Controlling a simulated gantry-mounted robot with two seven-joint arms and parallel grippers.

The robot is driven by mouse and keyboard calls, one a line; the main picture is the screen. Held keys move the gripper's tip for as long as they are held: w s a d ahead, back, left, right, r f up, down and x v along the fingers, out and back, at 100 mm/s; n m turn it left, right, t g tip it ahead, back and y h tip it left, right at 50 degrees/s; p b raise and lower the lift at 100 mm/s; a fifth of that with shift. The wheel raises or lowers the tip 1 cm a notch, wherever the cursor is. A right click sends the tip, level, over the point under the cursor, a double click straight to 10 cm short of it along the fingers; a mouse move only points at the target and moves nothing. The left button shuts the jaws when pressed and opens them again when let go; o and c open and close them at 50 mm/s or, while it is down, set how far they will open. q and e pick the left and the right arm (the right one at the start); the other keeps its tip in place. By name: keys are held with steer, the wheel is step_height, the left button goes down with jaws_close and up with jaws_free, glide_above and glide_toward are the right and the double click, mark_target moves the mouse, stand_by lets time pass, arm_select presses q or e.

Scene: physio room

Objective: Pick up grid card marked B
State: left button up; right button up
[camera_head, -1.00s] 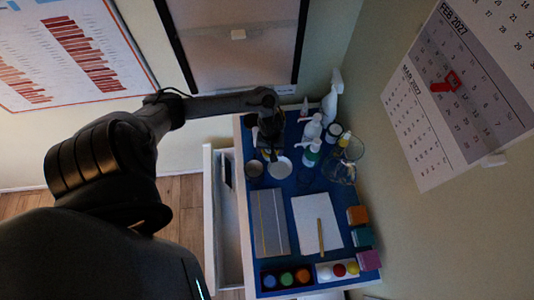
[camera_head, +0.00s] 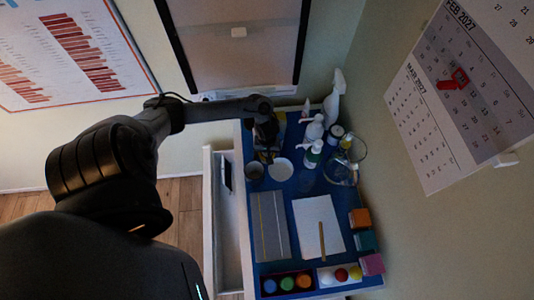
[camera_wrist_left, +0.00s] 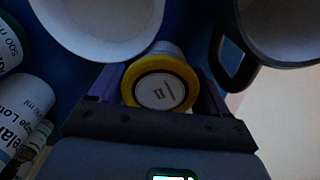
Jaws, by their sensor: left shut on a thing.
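My left gripper (camera_head: 266,157) is over the far left part of the blue table top, beside a white bowl (camera_head: 281,169) and a grey cup (camera_head: 254,171). I cannot make out a grid card marked B. A grey sheet (camera_head: 270,224) and a white sheet (camera_head: 309,228) lie on the table, with no readable letter. My right gripper is not in view.
Bottles (camera_head: 313,153) and a glass jug (camera_head: 343,172) stand right of the gripper. Coloured blocks (camera_head: 359,218) and a tray of coloured balls (camera_head: 287,283) are near the front. A drawer (camera_head: 228,230) is open on the left. A calendar (camera_head: 455,85) hangs on the right wall.

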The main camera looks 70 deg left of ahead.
arm_select(q)
steer(key=shift+f, duration=0.1)
steer(key=o, duration=1.1)
